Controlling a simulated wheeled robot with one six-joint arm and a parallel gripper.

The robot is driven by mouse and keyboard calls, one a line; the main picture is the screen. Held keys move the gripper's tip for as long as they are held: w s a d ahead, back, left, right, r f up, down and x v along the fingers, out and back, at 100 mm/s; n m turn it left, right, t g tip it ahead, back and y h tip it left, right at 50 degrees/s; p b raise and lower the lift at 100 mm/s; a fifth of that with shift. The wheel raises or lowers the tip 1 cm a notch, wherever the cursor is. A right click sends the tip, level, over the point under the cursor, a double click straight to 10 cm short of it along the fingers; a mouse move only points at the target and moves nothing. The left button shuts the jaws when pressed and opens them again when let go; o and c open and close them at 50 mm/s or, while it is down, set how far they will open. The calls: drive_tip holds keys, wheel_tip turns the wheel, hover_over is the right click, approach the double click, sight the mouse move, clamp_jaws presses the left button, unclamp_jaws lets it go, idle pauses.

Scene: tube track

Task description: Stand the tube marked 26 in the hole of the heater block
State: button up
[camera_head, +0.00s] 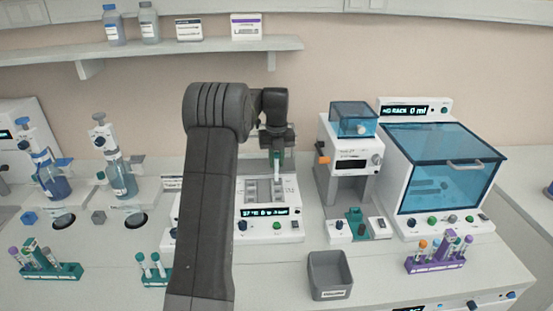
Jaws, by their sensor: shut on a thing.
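My gripper (277,148) points down over the back part of the white heater block (267,225), which has a lit display and a grey top with slots. My gripper is shut on a tube with a green cap (276,161). The tube hangs about upright, and its lower end is near the block's top. I cannot tell whether it is in a hole or above it. Its mark is too small to read, so I cannot tell if it is 26. My arm hides the left part of the block.
A green rack (156,280) and a purple rack (436,263) hold tubes. A white device with an orange knob (349,155) and a blue-lidded machine (441,170) stand to the right. A shelf (150,50) runs above.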

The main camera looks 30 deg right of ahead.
drive_tip(key=shift+f, duration=0.4)
drive_tip(key=shift+f, duration=0.4)
idle(0.4)
drive_tip(key=shift+f, duration=0.65)
drive_tip(key=o, duration=0.8)
drive_tip(key=shift+r, duration=0.1)
wheel_tip(320, 180, up, 14)
drive_tip(key=shift+f+b, duration=0.15)
drive_tip(key=shift+b, duration=0.75)
drive_tip(key=shift+o, duration=0.2)
